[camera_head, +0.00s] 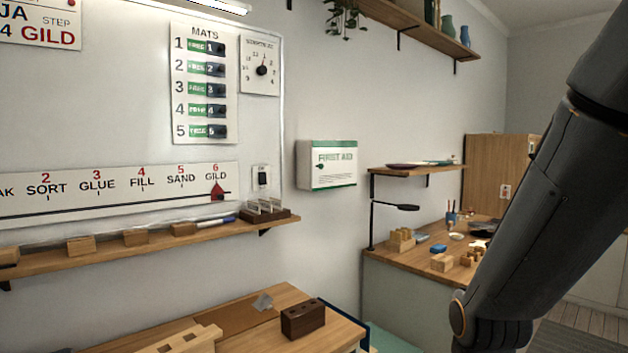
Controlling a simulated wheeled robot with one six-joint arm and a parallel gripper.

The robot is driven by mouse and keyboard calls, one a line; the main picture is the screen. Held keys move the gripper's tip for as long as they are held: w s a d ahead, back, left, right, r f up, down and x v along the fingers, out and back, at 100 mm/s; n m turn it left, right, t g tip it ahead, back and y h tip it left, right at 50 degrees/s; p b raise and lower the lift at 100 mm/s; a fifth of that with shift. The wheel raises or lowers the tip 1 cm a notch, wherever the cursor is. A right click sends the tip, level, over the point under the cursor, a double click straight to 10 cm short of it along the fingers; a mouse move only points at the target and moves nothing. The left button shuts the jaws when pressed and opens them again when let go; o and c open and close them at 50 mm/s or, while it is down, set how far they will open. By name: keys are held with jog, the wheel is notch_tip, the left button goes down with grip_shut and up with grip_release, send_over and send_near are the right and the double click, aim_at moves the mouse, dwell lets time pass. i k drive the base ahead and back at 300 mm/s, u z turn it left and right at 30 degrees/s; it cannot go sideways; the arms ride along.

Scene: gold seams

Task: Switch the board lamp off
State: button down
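A lamp bar (222,5) above the whiteboard, cut off by the top edge of the view, looks bright and lit. Which way the rocker is tipped is too small to tell. My arm (545,190) fills the right side of the view, well apart from the switch. My gripper is not in view.
A ledge (150,238) with several wooden blocks and a card rack (264,211) runs below the switch. A first aid box (327,165) hangs to its right. A workbench (240,322) with a dark holed block (303,319) stands below. A second bench (400,262) is further right.

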aim_at(262, 178)
jog(key=z, duration=0.2)
jog(key=i, duration=0.7)
jog(key=u, duration=0.65)
jog(key=i, duration=0.6)
jog(key=u, duration=0.65)
